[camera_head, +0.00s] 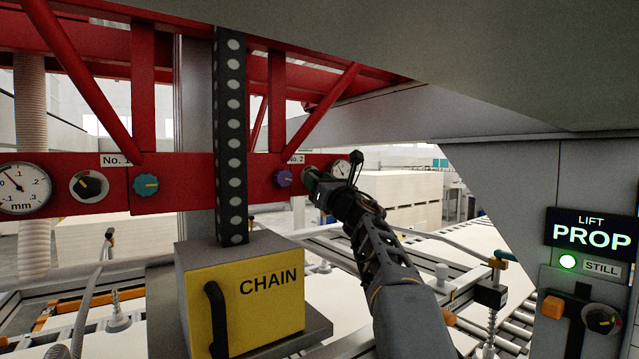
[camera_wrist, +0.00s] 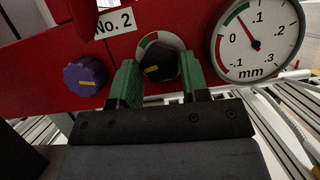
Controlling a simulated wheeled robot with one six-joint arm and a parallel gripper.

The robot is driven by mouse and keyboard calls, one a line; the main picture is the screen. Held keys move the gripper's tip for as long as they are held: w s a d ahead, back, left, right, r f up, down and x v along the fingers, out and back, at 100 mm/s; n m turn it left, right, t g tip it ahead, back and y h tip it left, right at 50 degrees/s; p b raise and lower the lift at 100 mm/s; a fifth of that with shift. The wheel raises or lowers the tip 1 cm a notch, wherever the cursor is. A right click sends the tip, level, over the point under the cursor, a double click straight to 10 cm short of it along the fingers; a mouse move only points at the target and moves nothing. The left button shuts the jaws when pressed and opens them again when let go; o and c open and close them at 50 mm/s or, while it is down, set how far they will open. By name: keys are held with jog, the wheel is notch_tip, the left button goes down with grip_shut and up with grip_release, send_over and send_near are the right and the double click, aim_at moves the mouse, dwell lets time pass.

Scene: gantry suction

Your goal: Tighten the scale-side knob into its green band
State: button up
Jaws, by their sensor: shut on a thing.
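In the wrist view, a black knob (camera_wrist: 160,67) with a yellow mark sits between the green finger pads of my gripper (camera_wrist: 157,82), which is shut on it. The yellow mark points left and slightly down. Part of a dial with red, white and green bands (camera_wrist: 152,38) shows above the knob; the pads hide its sides. Right of it is a round mm scale (camera_wrist: 280,42), its needle pointing up and left by the scale's green arc.
A purple knob (camera_wrist: 85,76) is close on the left, under the No. 2 label (camera_wrist: 114,22). Further left in the head view are a teal knob (camera_head: 146,186), another black knob (camera_head: 89,187) and an mm gauge (camera_head: 22,190). A yellow CHAIN box (camera_head: 268,312) stands below the beam.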

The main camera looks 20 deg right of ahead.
jog(key=shift+a+m+h+p, duration=0.15)
jog(key=shift+m+h, duration=0.7)
jog(key=shift+m, duration=0.85)
jog(key=shift+a+m+h+p, duration=0.15)
jog(key=shift+m+h, duration=0.7)
jog(key=shift+m, duration=0.85)
jog(key=shift+d+m, duration=0.1)
jog(key=shift+m, duration=0.2)
jog(key=o, duration=0.9)
jog(key=b+v, duration=0.5)
jog(key=v, duration=0.9)
jog(key=shift+b, duration=0.35)
jog(key=shift+r, duration=0.1)
